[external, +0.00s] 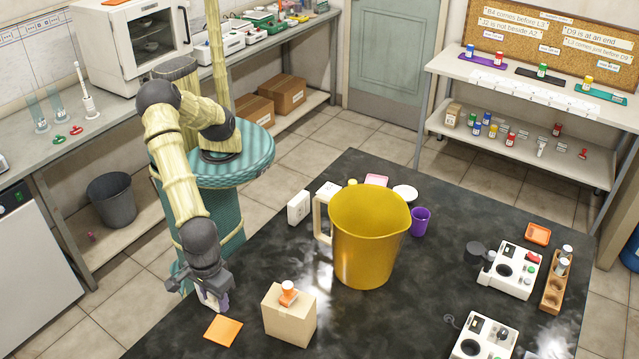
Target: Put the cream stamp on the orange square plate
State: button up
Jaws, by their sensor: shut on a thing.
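My gripper (208,291) hangs at the left edge of the dark table, fingers pointing down. It is shut on a small pale thing (213,300), which looks like the cream stamp; the fingers hide much of it. A flat orange square plate (223,331) lies on the table just below and right of my gripper in the picture. Its top is bare. The held thing is apart from the plate in the picture; its exact height above the table is hard to tell.
A cardboard box (289,318) with an orange stamp (288,292) on top stands right of the plate. A large yellow jug (365,240) stands mid-table. A second orange square piece (538,233) lies far right, near white instruments (510,270).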

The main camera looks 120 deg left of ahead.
jog(key=p, duration=0.1)
send_over(224, 329)
jog(key=shift+f, duration=3.1)
jog(key=shift+f, duration=0.1)
jog(key=shift+f+p, duration=0.4)
jog(key=shift+f, duration=1.35)
jog(key=shift+f, duration=0.15)
jog(key=o, duration=1.1)
jog(key=shift+o, duration=0.2)
